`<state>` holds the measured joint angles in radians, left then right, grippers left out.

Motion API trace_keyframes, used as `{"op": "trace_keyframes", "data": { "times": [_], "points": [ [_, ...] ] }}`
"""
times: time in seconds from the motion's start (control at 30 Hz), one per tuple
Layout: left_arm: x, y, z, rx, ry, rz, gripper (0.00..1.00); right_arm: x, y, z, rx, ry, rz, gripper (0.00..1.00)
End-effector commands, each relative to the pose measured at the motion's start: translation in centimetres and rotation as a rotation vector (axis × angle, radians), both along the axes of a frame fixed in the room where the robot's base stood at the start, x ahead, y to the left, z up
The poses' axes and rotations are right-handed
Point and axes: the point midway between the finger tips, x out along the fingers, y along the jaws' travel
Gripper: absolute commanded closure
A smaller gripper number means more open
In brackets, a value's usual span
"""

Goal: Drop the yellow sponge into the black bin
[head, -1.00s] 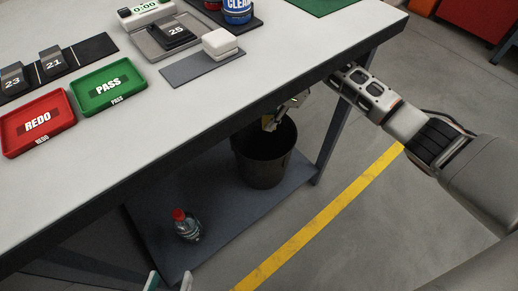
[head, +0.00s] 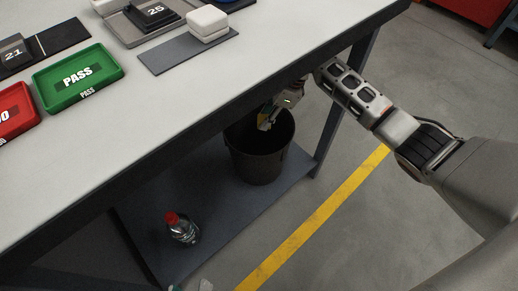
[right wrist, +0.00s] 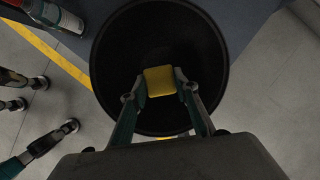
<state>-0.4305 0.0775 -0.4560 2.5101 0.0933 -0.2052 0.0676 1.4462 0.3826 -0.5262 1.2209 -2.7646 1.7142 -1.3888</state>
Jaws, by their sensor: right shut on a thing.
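The yellow sponge (right wrist: 159,80) is held between the fingertips of my right gripper (right wrist: 160,86) in the right wrist view. That gripper is shut on it, over the round opening of the black bin (right wrist: 112,45). In the head view, the black bin (head: 257,166) stands upright on the lower shelf.
A red-capped bottle (head: 183,229) stands on the lower shelf (head: 225,215), left of the bin. The table top (head: 150,110) overhangs the shelf. On it are a green PASS tray (head: 77,78), a red tray (head: 14,112) and a white block (head: 207,22). A table leg (head: 334,115) stands right of the bin.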

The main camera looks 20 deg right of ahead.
Motion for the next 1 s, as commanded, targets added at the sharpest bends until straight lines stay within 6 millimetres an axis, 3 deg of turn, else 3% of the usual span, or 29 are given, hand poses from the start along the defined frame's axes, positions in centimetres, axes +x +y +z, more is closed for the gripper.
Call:
{"op": "trace_keyframes", "data": {
  "times": [0.13, 0.17, 0.23, 0.63, 1.0],
  "points": [
    [0.1, 0.0, 0.1, -0.001, -0.002, 0.0, 0.6, 0.1, 0.0, 0.2, 0.0, -0.002, 0.001, 0.88],
    [0.1, 0.0, 0.1, -0.001, -0.002, 0.0, 0.6, 0.1, 0.0, 0.2, 0.0, -0.002, 0.001, 0.68],
    [0.1, 0.0, 0.1, -0.001, -0.002, 0.0, 0.6, 0.1, 0.0, 0.1, 0.0, -0.002, 0.001, 0.51],
    [-0.1, 0.1, -0.2, 0.008, 0.002, -0.003, 0.6, 0.0, -0.2, 0.5, 0.0, -0.002, -0.001, 0.51],
    [0.0, 0.1, -0.1, 0.005, 0.0, -0.002, 0.6, -0.8, -2.1, 5.4, -0.001, -0.003, 0.0, 0.51]
  ]
}}
